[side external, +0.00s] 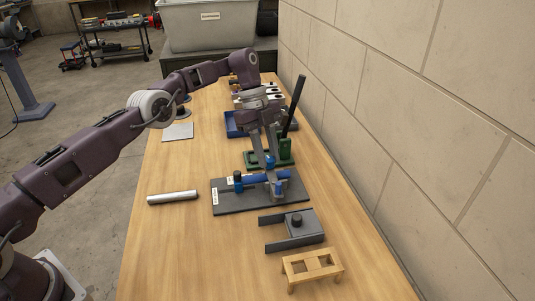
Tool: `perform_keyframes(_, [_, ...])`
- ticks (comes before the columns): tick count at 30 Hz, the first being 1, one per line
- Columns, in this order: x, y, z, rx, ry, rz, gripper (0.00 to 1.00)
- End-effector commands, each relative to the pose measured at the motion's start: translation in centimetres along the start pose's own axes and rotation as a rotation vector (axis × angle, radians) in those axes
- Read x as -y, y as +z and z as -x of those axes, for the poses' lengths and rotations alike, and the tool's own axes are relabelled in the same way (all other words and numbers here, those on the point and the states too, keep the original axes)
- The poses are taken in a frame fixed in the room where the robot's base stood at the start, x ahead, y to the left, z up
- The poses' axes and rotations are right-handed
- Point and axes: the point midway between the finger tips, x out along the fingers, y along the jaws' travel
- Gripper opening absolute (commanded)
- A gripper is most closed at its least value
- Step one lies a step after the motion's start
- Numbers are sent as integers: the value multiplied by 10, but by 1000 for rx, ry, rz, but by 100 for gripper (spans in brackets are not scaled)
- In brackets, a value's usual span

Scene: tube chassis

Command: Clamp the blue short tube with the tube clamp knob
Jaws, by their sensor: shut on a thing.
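The blue short tube (264,178) lies along a dark grey base plate (233,205), in line with the clamp at the plate's left. The tube clamp knob (238,176) is black and stands upright on a blue clamp body near the tube's left end. My gripper (273,175) points down over the right part of the tube. Its blue-tipped fingers are on either side of the tube, shut on it. The fingers partly hide the tube's right end. I cannot tell how tightly the clamp sits on the tube.
A silver tube (172,197) lies left of the plate. A grey forked part with a black knob (295,221) and a small wooden stand (312,267) are in front. A green fixture with a tall black lever (294,106) and a blue bin (233,125) stand behind. The wall borders the right.

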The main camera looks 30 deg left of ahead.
Motion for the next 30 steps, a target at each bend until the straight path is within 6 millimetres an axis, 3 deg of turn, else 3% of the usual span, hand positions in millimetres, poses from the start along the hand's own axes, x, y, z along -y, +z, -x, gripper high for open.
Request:
perform_keyframes(12, [-1, 1, -2, 0, 5, -3, 0])
perform_keyframes(13, [-1, 1, -2, 0, 6, -2, 29])
perform_keyframes(16, [-1, 1, -2, 0, 5, -2, 48])
perform_keyframes(30, [0, 0, 0, 0, 2, 1, 49])
